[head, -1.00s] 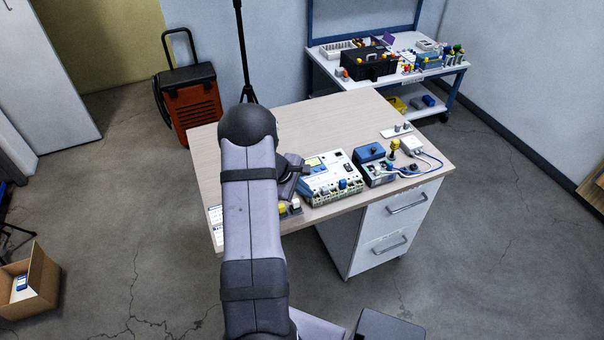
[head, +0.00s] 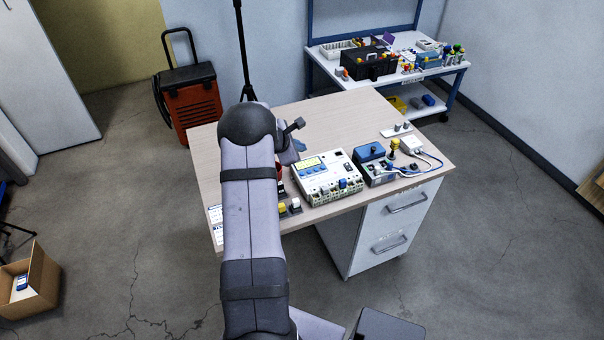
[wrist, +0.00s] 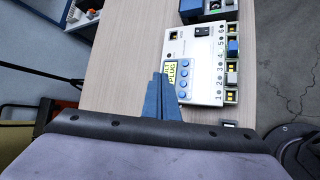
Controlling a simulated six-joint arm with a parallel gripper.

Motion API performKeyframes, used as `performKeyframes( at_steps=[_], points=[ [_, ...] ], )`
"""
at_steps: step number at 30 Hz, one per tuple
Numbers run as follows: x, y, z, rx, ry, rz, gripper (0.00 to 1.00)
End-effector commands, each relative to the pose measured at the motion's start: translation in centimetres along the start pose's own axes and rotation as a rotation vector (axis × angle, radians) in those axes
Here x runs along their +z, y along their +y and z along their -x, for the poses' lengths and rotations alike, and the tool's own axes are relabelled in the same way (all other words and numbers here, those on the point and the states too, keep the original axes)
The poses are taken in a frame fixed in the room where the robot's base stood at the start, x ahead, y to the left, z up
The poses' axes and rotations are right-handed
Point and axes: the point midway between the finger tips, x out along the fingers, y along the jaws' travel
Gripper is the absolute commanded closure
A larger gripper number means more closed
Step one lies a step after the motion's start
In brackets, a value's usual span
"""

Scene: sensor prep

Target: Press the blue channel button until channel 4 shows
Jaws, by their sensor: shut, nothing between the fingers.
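A white control unit (head: 330,188) lies on the desk, with a lit yellow display (head: 309,164) and a row of blue buttons (head: 314,173) below it. In the wrist view the display (wrist: 171,75) seems to read "PLUG" on one line; the other line is too small to read. Several round blue buttons (wrist: 184,85) sit beside it, and numbered ports run along the unit's edge. My gripper (wrist: 160,76) is shut and empty, its blue fingertips close to the display's edge in that view. I cannot tell whether they touch the unit. In the head view my arm partly hides it.
A blue-topped box (head: 371,153) with cables stands right of the unit. A yellow button and a white button (head: 295,204) sit at the desk's front edge. A grey-white strip (head: 396,130) lies at the back right. The desk's rear surface (head: 330,115) is clear.

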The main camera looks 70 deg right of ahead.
Motion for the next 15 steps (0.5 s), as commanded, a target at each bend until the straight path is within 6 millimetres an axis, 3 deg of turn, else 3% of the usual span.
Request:
performKeyframes(
  at_steps=[15],
  points=[
    [-1.4,-1.4,-1.9,-0.001,0.0,-0.001,1.0]
  ],
)
